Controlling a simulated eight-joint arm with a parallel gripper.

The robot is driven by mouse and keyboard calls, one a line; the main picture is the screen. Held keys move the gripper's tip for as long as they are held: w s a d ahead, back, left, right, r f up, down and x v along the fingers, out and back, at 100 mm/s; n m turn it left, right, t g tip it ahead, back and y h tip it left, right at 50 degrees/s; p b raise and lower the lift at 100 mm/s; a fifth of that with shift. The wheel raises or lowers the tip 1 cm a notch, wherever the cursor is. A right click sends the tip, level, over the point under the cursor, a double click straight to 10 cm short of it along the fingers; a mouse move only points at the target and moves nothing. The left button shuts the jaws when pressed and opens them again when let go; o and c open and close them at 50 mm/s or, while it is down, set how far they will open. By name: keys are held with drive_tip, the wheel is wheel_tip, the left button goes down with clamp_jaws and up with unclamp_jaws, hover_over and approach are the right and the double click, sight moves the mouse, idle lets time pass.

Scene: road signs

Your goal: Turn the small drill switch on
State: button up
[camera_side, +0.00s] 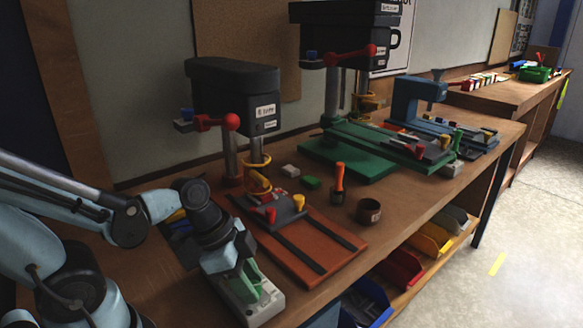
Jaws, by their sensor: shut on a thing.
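The small drill (235,90), black with a red-knobbed lever, stands on the bench at left centre. A light grey switch box (266,307) with green parts on top lies at the bench's front edge, left of the drill's orange base. My gripper (242,280) points down onto the box and is shut at its green part. The fingers partly hide the switch, so I cannot tell its position.
The orange base plate (338,243) with a small vise lies just right of my gripper. An orange-handled screwdriver (339,180) and a dark cup (369,211) stand further right. A larger drill (352,45) stands behind. Coloured bins (399,268) sit below the bench.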

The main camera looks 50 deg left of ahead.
drive_tip(key=n+y, duration=0.1)
drive_tip(key=n, duration=0.2)
drive_tip(key=n+t+y, duration=0.1)
drive_tip(key=n, duration=0.1)
drive_tip(key=shift+d+n, duration=0.2)
drive_tip(key=shift+n, duration=0.2)
drive_tip(key=n+y, duration=0.2)
drive_tip(key=n, duration=0.3)
drive_tip(key=shift+d+n, duration=0.1)
drive_tip(key=shift+n, duration=0.2)
drive_tip(key=o, duration=1)
drive_tip(key=shift+s+r, duration=0.1)
drive_tip(key=shift+r, duration=0.05)
drive_tip(key=shift+v, duration=3.6)
